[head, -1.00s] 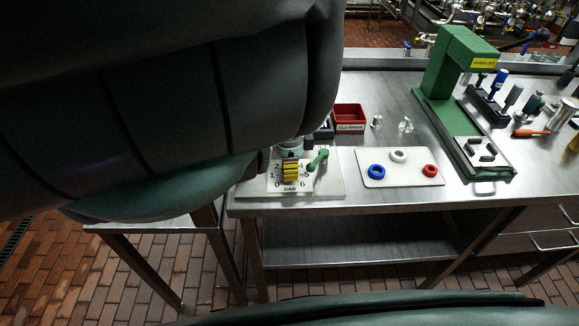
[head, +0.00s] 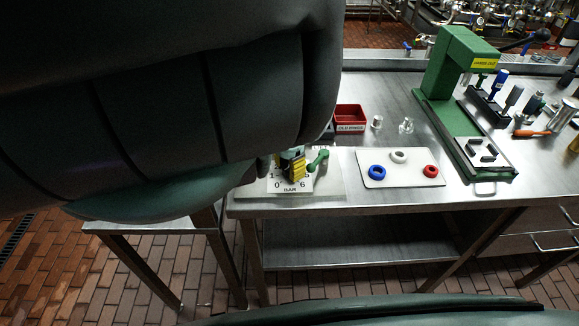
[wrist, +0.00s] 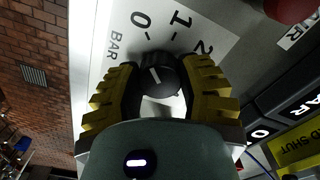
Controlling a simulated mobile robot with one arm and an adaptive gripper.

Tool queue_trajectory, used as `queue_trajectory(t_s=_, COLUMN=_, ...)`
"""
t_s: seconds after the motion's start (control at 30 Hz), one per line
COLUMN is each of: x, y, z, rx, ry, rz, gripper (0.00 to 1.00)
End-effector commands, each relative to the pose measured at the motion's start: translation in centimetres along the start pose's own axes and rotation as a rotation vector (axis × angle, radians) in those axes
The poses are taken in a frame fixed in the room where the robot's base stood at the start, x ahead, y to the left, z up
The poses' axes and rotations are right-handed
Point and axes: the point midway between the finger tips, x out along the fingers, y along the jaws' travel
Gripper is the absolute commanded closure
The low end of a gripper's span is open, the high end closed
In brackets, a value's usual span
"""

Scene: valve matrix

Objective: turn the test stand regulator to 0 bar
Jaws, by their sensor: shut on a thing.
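The test stand regulator is a black knob (wrist: 162,75) with a white pointer line, on a white dial plate (wrist: 112,50) marked BAR. In the wrist view the pointer points up and slightly left, close to the 0 mark; 1 and 2 lie to its right. My gripper (wrist: 159,78) is shut on the knob, with a yellow ribbed finger on each side. In the head view the dial plate (head: 290,186) shows 0 and 6 at its lower edge. My gripper (head: 296,168) covers the knob and the upper dial there.
A green lever (head: 318,160) stands just right of the dial. A white board (head: 400,180) with blue, white and red rings lies further right, below a red bin (head: 349,118). A green press (head: 447,70) stands behind. A red round part (wrist: 290,8) is near the knob.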

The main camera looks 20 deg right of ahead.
Motion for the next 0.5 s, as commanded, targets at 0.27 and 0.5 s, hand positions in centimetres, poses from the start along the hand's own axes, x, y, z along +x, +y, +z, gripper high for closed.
queue_trajectory(t_s=0.27, x=0.04, y=-0.04, z=0.02, rx=-0.006, ry=0.001, rz=0.0, gripper=0.98)
queue_trajectory(t_s=0.5, x=0.01, y=-0.04, z=0.02, rx=-0.004, ry=0.001, rz=0.0, gripper=0.44)
